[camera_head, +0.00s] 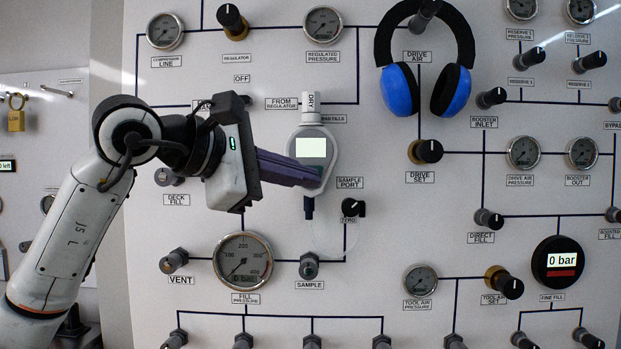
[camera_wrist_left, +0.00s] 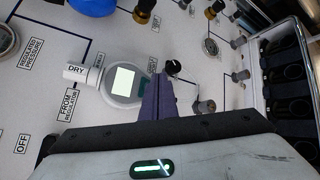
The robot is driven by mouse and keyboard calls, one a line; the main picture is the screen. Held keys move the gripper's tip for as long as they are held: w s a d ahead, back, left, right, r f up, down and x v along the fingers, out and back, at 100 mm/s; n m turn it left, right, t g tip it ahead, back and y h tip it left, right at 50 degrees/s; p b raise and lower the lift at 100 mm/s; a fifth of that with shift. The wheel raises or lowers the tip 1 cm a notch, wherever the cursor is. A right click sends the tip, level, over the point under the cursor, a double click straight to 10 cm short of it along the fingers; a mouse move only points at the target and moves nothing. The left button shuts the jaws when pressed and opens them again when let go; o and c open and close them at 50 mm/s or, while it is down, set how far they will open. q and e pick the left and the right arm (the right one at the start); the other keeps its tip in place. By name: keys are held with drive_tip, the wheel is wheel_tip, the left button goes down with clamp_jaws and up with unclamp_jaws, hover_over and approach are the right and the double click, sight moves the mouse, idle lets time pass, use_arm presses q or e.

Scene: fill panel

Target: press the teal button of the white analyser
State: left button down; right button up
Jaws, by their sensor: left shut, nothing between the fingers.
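The white analyser (camera_head: 311,136) is a rounded device with a pale lit screen, mounted on the panel under a white part marked DRY. It also shows in the left wrist view (camera_wrist_left: 110,84). My left gripper (camera_head: 320,178) is shut and empty, its dark purple fingers reaching across the analyser's lower face, below the screen. In the left wrist view the fingertips (camera_wrist_left: 158,78) are at the analyser's edge. My right gripper is not in view.
A black knob at the sample port (camera_head: 351,207) sits just right of and below the fingertips. The fill pressure gauge (camera_head: 243,261) is below the gripper. Blue and black ear defenders (camera_head: 399,88) hang at upper right. Several knobs and gauges cover the panel.

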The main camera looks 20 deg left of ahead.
use_arm(q)
drive_tip(key=shift+s+d+b, duration=0.2)
drive_tip(key=shift+s+d, duration=0.05)
drive_tip(key=shift+s, duration=0.65)
drive_tip(key=shift+s+d+b, duration=0.25)
drive_tip(key=shift+s, duration=0.6)
drive_tip(key=shift+s+d+b, duration=0.2)
drive_tip(key=shift+s+d, duration=0.05)
drive_tip(key=shift+s, duration=0.65)
drive_tip(key=shift+f, duration=0.1)
